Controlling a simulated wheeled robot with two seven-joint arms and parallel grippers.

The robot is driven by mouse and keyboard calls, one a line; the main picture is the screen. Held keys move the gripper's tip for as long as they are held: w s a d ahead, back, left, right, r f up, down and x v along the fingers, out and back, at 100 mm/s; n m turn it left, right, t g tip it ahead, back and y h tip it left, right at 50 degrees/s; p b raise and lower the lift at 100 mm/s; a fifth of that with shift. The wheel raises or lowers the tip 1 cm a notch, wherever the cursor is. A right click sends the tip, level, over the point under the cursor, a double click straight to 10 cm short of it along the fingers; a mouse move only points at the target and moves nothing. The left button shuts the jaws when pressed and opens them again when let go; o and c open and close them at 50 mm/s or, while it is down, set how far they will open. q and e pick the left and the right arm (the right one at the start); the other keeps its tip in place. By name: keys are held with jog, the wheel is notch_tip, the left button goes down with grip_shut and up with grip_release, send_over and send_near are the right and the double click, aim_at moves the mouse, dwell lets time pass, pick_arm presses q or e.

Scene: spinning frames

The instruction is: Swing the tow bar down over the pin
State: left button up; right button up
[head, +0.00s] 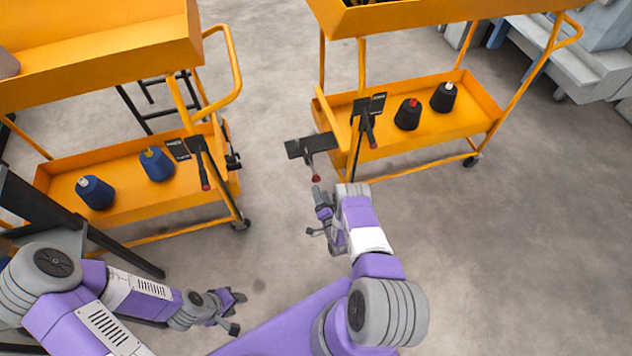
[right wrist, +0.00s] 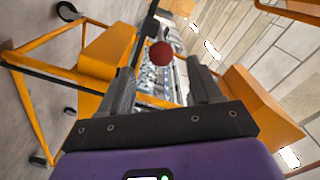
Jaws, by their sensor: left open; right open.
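At the left end of the right cart (head: 412,137) is a dark bar (head: 305,147) with a red knob (head: 316,178), which looks like the tow bar. A second dark lever (head: 368,125) with a red tip stands close by on the cart post. The left cart (head: 120,220) has a dark coupling (head: 232,160) at its right end; I cannot make out the pin. My right gripper (head: 315,212) is open and empty just below the knob. In the right wrist view the red knob (right wrist: 160,53) appears between and beyond the open fingers (right wrist: 160,75). My left gripper (head: 236,312) is open and empty, low over the floor.
Blue cones (head: 96,192) stand on the left cart's shelf, and dark cones (head: 407,114) on the right cart's. A dark lever (head: 202,165) with a red tip hangs at the left cart. Bare floor (head: 275,110) lies between the carts. Grey machinery (head: 575,65) is at top right.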

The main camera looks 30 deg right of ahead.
aim_at(317, 182)
jog(key=b+x, duration=0.2)
jog(key=x, duration=0.5)
jog(key=shift+w, duration=0.15)
grip_shut()
